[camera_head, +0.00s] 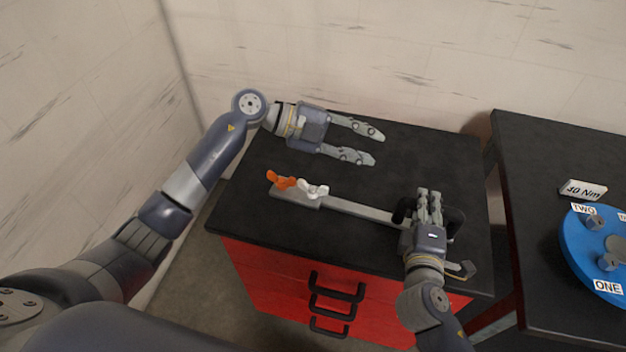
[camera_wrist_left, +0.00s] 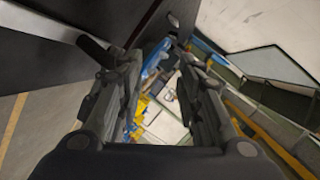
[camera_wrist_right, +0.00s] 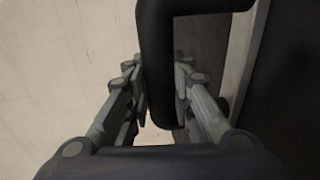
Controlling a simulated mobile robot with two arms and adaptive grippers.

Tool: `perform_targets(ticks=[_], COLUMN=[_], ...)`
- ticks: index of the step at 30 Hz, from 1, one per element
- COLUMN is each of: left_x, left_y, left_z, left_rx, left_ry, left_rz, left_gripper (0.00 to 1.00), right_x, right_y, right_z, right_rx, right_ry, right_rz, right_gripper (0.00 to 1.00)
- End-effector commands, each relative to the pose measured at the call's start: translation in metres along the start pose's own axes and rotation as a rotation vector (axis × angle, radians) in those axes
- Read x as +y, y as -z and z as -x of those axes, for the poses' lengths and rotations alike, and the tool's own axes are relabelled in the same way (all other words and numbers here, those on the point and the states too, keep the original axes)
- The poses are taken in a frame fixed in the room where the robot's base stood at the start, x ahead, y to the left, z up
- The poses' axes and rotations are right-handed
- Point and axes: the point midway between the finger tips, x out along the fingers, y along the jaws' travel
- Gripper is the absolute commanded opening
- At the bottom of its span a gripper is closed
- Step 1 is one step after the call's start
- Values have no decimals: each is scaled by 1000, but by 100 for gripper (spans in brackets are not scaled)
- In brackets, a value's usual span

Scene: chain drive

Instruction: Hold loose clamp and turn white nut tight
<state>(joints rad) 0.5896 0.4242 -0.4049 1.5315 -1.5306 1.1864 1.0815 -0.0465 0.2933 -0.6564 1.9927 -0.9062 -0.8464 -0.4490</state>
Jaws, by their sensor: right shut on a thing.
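A flat grey bar (camera_head: 358,208), apparently the clamp, lies on the black cabinet top. A white wing-shaped nut (camera_head: 312,190) and an orange one (camera_head: 281,182) sit at its left end. My right gripper (camera_head: 428,193) is at the bar's right end. It is shut on a black handle (camera_head: 455,218), and the handle shows between its fingers in the right wrist view (camera_wrist_right: 155,60). My left gripper (camera_head: 374,147) is open and empty above the cabinet top, behind the bar and to the right of the white nut. Its spread fingers also show in the left wrist view (camera_wrist_left: 153,58).
The red cabinet (camera_head: 262,270) has black drawer handles (camera_head: 335,305) in front. A small grey piece (camera_head: 463,268) lies near the front right edge.

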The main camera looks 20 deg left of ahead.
Motion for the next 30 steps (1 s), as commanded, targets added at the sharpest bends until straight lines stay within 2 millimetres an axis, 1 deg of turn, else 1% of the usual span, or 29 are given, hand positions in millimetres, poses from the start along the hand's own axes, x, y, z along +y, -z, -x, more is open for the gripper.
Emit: perform_targets(ticks=[1,4,8,11,15,21,24,27,30], left_x=[2,13,27,35,39,34,31,32,39], left_y=[7,15,17,14,6,-4,-6,-8,-11], left_z=[-4,-9,-3,10,38,77,89,95,93], left_rx=[1,-26,-127,-252,-475,-764,-852,-896,-907], left_ry=[-79,-249,-458,-599,-748,-842,-855,-859,-861], left_rz=[18,85,177,252,356,468,500,518,525], left_gripper=[33,33,33,33,33,33,33,33,33], right_x=[-1,-1,-1,-1,-1,-2,-2,-2,-2], right_y=[0,0,0,0,0,0,0,0,0], right_z=[0,0,0,0,0,0,0,0,0], right_rx=[0,0,0,0,0,0,0,0,0], right_ry=[2,2,3,3,3,3,3,3,3], right_rz=[0,0,0,0,0,0,0,0,0], right_gripper=[0,0,0,0,0,0,0,0,0])
